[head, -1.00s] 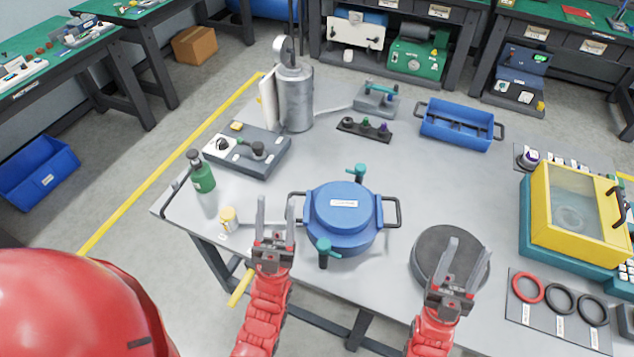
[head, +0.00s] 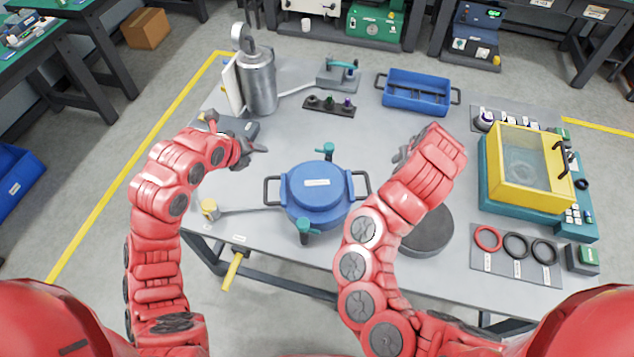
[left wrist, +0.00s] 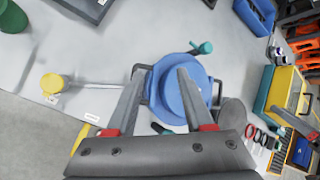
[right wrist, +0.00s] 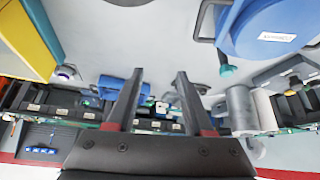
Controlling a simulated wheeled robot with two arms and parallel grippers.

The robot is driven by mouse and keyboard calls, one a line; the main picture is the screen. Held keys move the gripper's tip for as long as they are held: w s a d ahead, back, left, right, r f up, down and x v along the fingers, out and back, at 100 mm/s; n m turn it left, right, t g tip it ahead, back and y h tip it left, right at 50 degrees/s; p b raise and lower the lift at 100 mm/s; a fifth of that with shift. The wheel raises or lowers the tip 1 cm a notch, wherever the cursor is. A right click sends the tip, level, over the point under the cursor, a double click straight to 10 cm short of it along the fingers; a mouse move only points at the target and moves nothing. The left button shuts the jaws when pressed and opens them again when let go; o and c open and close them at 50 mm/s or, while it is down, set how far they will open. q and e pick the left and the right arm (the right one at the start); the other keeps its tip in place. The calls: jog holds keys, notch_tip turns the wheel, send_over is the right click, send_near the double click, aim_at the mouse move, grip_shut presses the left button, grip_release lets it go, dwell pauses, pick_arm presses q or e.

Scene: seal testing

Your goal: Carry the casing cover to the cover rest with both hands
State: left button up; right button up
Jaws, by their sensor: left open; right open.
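The blue round casing cover (head: 315,185), with a white label and a dark loop handle on each side, sits on the casing on the table. Teal clamp knobs (head: 327,150) stand at its back and front. A dark round pad (head: 430,235), likely the cover rest, lies to its right, partly hidden by my right arm. My left gripper (head: 256,147) is open and empty, above and left of the cover; the cover (left wrist: 181,100) shows beyond its fingers in the left wrist view. My right gripper (right wrist: 155,78) is open and empty; the cover (right wrist: 268,30) is at upper right there.
A metal cylinder (head: 258,85) stands at the back left. A blue tray (head: 417,92) is at the back. A yellow-framed box (head: 520,165) and a mat with red and black rings (head: 515,245) are on the right. A yellow-capped item (head: 210,208) stands left of the casing.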

pick_arm(q)
jog(key=s+m+g, duration=0.1)
jog(key=s+a+m+y, duration=0.1)
jog(key=s, duration=0.1)
jog(key=s+a+m+g, duration=0.1)
jog(key=shift+s+f+g+y, duration=0.25)
jog(key=shift+f+g+y, duration=0.05)
pick_arm(e)
jog(key=s+a, duration=0.1)
jog(key=s+a+g+y, duration=0.1)
jog(key=s+a+r+g+y, duration=0.1)
jog(key=s, duration=0.1)
jog(key=shift+a+n, duration=0.3)
jog(key=shift+a, duration=0.05)
pick_arm(q)
send_near(265, 183)
jog(key=x, duration=0.9)
pick_arm(e)
send_near(369, 184)
jog(key=x, duration=0.9)
pick_arm(q)
grip_shut()
pick_arm(e)
jog(key=shift+s, duration=0.1)
grip_shut()
pick_arm(q)
jog(key=shift+r, duration=0.1)
